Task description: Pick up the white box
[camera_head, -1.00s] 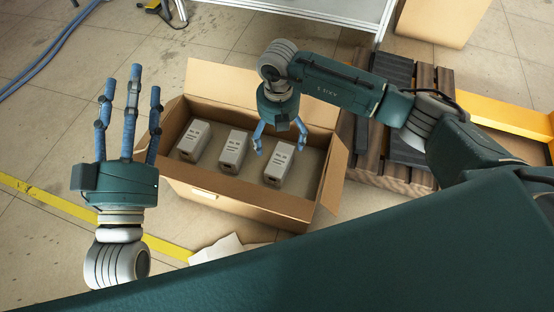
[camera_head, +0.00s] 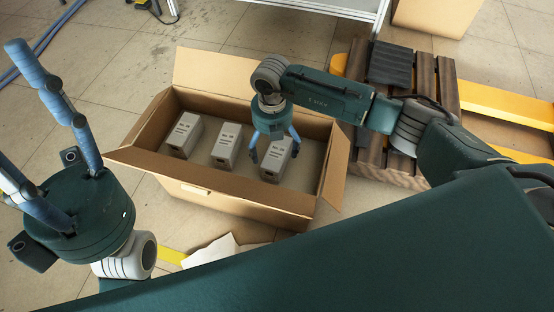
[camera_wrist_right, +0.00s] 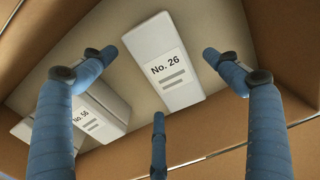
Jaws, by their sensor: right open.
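Three white boxes stand in a row in an open cardboard carton: a left one (camera_head: 184,135), a middle one (camera_head: 226,145) and a right one (camera_head: 275,163). My right gripper (camera_head: 274,153) is open and empty, pointing down just above the right box. In the right wrist view, a white box labelled "No. 26" (camera_wrist_right: 165,70) lies between and beyond the spread blue fingers (camera_wrist_right: 158,82). Another box, labelled "No. 56" (camera_wrist_right: 95,115), is partly hidden by the left finger. My left gripper (camera_head: 35,115) is open and empty at the left, outside the carton.
The cardboard carton (camera_head: 235,188) has its flaps folded outward, and its walls surround the boxes. A wooden pallet (camera_head: 438,85) with dark slats stands to its right, beside a yellow frame (camera_head: 500,105). Crumpled white paper (camera_head: 212,250) lies in front.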

